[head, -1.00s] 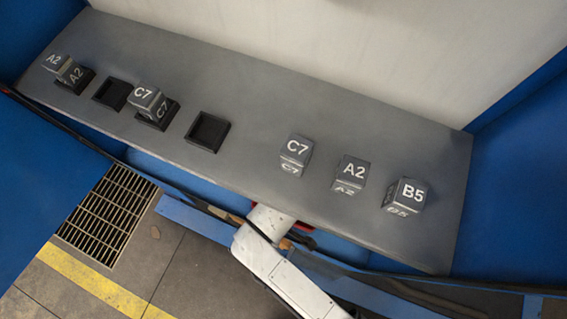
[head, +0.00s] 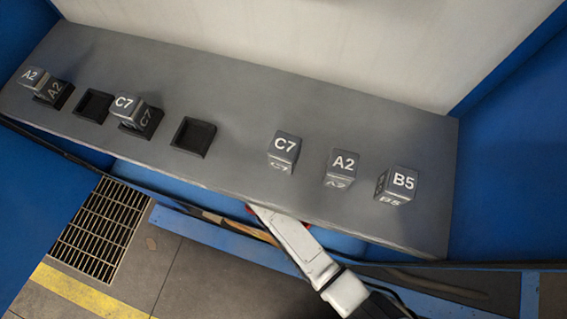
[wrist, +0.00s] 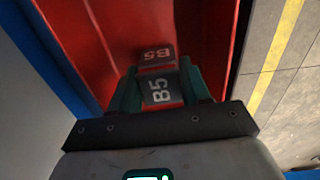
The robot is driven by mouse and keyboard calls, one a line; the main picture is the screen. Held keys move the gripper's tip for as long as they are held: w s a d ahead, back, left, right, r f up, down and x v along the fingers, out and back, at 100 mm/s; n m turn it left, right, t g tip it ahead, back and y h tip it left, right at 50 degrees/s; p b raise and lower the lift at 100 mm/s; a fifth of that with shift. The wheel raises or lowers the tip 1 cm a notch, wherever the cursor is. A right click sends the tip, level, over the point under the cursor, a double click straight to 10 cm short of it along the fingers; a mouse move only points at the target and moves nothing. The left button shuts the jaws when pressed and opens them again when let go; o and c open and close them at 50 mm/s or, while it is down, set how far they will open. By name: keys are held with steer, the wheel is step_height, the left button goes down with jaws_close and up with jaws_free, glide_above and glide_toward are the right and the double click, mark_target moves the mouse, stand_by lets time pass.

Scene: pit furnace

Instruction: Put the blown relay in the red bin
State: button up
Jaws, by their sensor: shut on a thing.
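In the wrist view my gripper (wrist: 160,92) is shut on a dark grey relay (wrist: 160,88) marked B5, held between its two green fingers. The red bin (wrist: 85,35) lies below and around the fingers in that view; how deep the relay is in it I cannot tell. In the head view only a sliver of red shows below the shelf edge, and my gripper is hidden there. Loose relays C7 (head: 284,146), A2 (head: 342,163) and B5 (head: 399,182) stand on the shelf's right half.
On the grey shelf (head: 235,105), relays A2 (head: 50,92) and C7 (head: 139,115) sit in black sockets. Two other sockets, one between them (head: 92,106) and one to the right (head: 193,138), are empty. A floor grate (head: 100,228) lies in front.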

steer(key=shift+w+f, duration=0.25)
steer(key=shift+f, duration=0.05)
steer(key=shift+f, duration=0.2)
steer(key=o, duration=1.1)
steer(key=shift+r+p, duration=0.6)
steer(key=shift+r, duration=3.4)
